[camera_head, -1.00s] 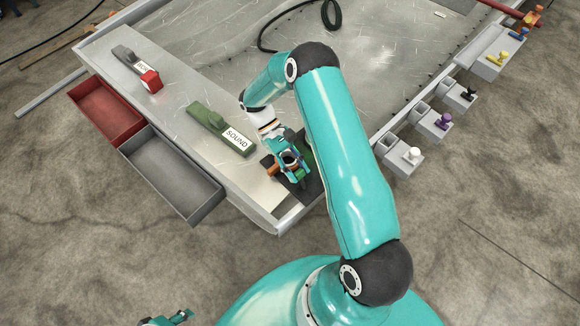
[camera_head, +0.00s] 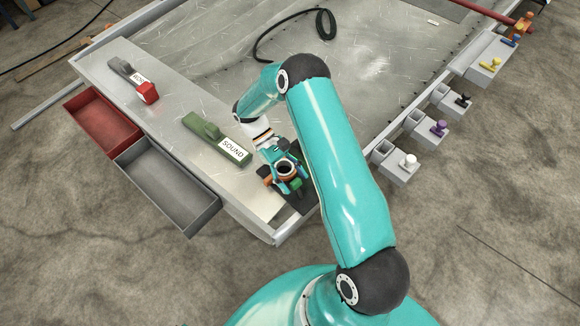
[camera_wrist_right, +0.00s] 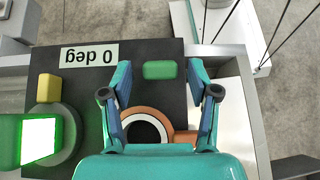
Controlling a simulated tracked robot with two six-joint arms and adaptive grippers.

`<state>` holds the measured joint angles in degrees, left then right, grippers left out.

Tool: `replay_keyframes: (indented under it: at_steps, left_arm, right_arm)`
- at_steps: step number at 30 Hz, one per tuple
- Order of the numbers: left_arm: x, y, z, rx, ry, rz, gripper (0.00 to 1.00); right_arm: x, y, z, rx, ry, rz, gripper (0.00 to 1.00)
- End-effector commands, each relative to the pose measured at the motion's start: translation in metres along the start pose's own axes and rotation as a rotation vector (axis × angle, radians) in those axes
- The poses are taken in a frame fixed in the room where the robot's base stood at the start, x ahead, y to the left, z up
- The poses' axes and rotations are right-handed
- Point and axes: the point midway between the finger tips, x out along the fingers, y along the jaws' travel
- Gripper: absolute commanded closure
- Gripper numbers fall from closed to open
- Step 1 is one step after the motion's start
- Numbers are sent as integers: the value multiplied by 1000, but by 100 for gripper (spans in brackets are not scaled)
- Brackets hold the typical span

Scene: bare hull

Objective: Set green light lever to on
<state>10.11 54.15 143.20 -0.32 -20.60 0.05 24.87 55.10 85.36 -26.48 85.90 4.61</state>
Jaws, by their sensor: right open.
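My right gripper (camera_head: 290,188) is over a dark panel (camera_head: 303,203) at the near corner of the metal deck. In the right wrist view the panel (camera_wrist_right: 85,85) carries a "0 deg" label (camera_wrist_right: 89,55), upside down. A green rounded block (camera_wrist_right: 160,70) lies between the open fingers (camera_wrist_right: 160,82), with gaps on both sides. An orange ring with a dark centre (camera_wrist_right: 145,113) sits nearer the palm, partly hidden. Which part is the light lever, I cannot tell for sure. My left gripper is out of view.
A green SOUND unit (camera_head: 208,128) and a grey unit with a red end (camera_head: 148,92) stand along the deck's left. Red (camera_head: 102,122) and grey (camera_head: 165,190) trays hang outside. Several small boxes line the right edge, one with a white knob (camera_head: 409,160). A black cable (camera_head: 262,45) lies behind.

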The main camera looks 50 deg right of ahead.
Motion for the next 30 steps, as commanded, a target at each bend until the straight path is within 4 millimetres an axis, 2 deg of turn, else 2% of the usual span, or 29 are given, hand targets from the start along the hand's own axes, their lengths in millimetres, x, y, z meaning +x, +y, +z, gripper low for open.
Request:
replay_keyframes:
  at_steps: [5, 18, 24, 30]
  left_arm:
    - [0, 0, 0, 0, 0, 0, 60]
    - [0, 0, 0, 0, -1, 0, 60]
    - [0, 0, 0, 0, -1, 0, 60]
    - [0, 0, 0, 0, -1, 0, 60]
  right_arm:
    - [-16, 0, -1, 1, 3, 1, 40]
    - [-94, 0, -2, 0, 3, 0, 40]
    - [-112, 0, -2, 1, 1, 0, 40]
    - [-118, 0, -1, 0, -1, 0, 40]
